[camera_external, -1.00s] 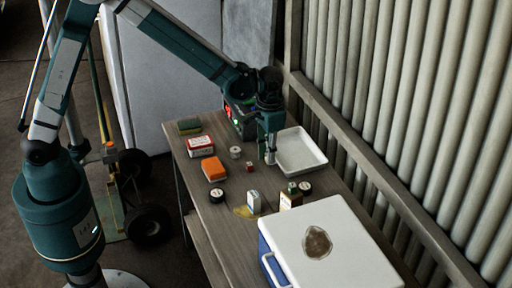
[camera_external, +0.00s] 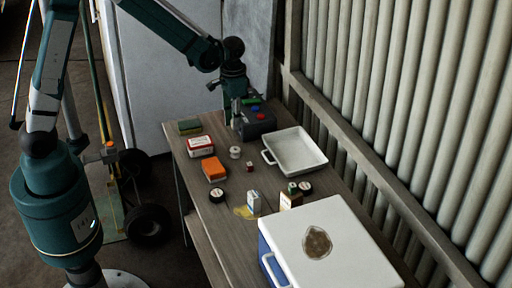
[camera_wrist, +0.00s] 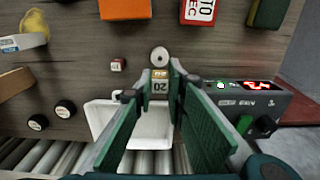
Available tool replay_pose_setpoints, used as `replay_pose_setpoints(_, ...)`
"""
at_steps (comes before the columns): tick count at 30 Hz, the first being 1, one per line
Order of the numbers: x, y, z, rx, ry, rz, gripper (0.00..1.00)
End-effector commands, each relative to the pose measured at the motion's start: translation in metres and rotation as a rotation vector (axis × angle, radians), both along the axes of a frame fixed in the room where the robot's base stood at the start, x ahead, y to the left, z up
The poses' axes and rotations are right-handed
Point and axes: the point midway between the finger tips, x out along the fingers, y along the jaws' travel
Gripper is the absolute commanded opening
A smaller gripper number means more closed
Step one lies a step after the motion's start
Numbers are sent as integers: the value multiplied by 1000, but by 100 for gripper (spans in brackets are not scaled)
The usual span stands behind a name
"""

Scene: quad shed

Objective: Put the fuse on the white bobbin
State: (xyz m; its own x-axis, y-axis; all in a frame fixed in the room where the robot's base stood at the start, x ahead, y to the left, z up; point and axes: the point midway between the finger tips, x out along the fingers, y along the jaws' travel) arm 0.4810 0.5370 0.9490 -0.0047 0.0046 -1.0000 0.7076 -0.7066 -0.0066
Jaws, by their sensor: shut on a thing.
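My gripper (camera_wrist: 160,84) is shut on a small pale-gold block marked 20, which I take to be the fuse (camera_wrist: 160,75), held between the fingertips. The white bobbin (camera_wrist: 159,56) is a round white spool with a dark centre hole, just beyond the fingertips in the wrist view. In the external view the bobbin (camera_external: 235,152) stands on the table, and my gripper (camera_external: 237,106) is above the table's far end, behind it. The fuse is too small to make out there. Nothing lies on top of the bobbin.
A white tray (camera_external: 296,150) is right of the bobbin. A dark device with a red display (camera_wrist: 250,100) stands near my gripper. A red-white box (camera_external: 200,146), an orange block (camera_external: 214,170) and a small red cube (camera_external: 249,166) surround the bobbin. A white-lidded cooler (camera_external: 330,245) fills the near end.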

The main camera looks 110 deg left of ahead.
Motion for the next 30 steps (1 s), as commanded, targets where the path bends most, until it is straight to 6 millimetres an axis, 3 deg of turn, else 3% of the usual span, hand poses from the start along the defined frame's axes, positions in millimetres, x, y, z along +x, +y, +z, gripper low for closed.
replay_pose_setpoints(14, -1, 0, -4, 0, 0, 0, 8)
replay_pose_setpoints(30, -1, 0, -61, 0, 0, 0, 8)
